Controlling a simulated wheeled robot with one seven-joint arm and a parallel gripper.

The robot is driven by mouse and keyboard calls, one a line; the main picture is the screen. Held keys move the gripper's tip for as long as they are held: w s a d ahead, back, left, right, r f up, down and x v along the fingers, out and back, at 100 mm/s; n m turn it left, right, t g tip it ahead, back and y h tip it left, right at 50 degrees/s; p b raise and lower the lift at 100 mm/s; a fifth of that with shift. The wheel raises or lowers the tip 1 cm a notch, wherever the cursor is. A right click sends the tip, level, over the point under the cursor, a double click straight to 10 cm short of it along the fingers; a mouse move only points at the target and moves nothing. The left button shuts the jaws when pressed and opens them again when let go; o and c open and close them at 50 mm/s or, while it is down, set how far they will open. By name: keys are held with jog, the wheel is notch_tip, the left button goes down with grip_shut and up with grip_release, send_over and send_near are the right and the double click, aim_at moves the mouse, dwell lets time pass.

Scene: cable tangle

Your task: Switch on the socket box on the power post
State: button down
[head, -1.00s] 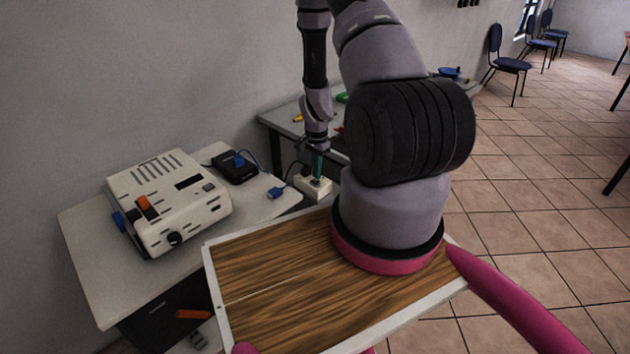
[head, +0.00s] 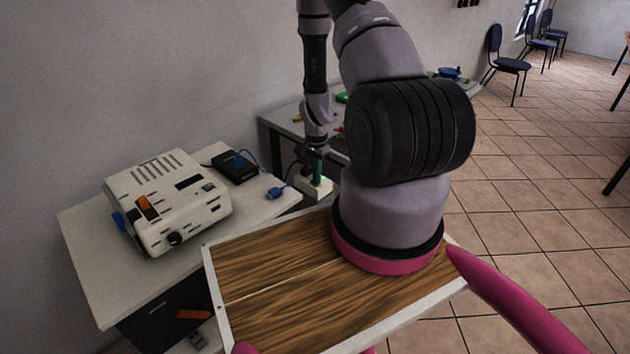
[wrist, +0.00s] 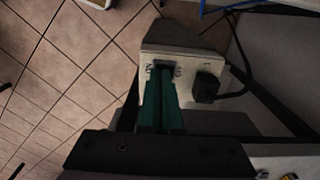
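The socket box (head: 313,187) is a small white box on top of the power post, between the two tables. It also shows in the wrist view (wrist: 183,58), with a small dark switch (wrist: 164,67) on its face and a black plug (wrist: 207,87) with a cable beside the switch. My gripper (head: 317,177) points down at the box. In the wrist view its two green fingers (wrist: 163,80) lie side by side, closed with nothing between them. Their tips reach the switch and partly hide it; whether they touch it or it is on, I cannot tell.
A white device (head: 168,203) with an orange switch and a black box (head: 235,166) with a blue cable stand on the left table (head: 95,255). A blue plug (head: 277,192) lies near that table's edge. Another table (head: 285,122) is behind the post.

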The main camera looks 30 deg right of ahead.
jog(key=shift+r, duration=3.5)
jog(key=a+r+n+t+y, duration=0.15)
jog(key=a+r, duration=0.25)
jog(key=r, duration=1)
jog(key=a+r+n+t, duration=0.2)
jog(key=a+r+n, duration=0.15)
jog(key=r, duration=1.15)
jog(key=s+a+r+n+t, duration=0.2)
jog(key=s+a+r, duration=0.1)
jog(key=s+r, duration=0.6)
jog(key=s+a+r+n+t, duration=0.1)
jog(key=s+a+r+n, duration=0.1)
jog(key=s+r, duration=0.6)
jog(key=s, duration=0.2)
jog(key=shift+s+a+r+n+t, duration=0.35)
jog(key=shift+a+r+n, duration=0.05)
jog(key=shift+y, duration=0.25)
